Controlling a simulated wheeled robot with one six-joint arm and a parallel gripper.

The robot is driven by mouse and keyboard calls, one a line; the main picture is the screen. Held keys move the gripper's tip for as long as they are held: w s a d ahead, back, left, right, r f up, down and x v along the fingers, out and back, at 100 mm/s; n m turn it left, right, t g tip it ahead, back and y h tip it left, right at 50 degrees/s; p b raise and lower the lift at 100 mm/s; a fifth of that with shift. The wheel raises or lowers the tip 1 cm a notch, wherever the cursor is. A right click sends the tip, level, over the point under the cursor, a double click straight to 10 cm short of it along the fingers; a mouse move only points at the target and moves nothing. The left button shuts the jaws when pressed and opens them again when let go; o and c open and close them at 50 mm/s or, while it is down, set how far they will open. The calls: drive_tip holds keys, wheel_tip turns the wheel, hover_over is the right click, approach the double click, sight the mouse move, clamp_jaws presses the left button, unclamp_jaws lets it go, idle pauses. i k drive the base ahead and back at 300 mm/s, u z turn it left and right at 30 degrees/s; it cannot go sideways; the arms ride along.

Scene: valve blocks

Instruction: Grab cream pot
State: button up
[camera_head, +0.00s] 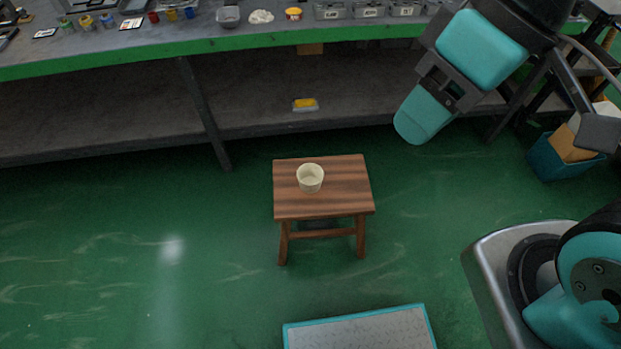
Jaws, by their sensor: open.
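The cream pot (310,178) is a small, round, open-topped cup. It stands upright on a small brown wooden stool (345,198) in the middle of the view, left of the stool top's centre and toward its back edge. My gripper (418,118) is at the upper right, above and to the right of the stool in the picture. It is open and clearly apart from the pot. I see it from the side, so the gap between its fingers is hidden. Nothing covers the pot.
A long grey workbench (130,48) with a green edge runs along the back, holding jars, trays and bins. A yellow item (305,105) lies on its lower shelf. A teal bin (562,158) stands at right. A grey-topped teal platform (360,334) is at the bottom. Green floor around the stool is clear.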

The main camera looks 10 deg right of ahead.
sight(309, 176)
drive_tip(key=z, duration=1.15)
drive_tip(key=i, duration=0.5)
drive_tip(key=u, duration=2.3)
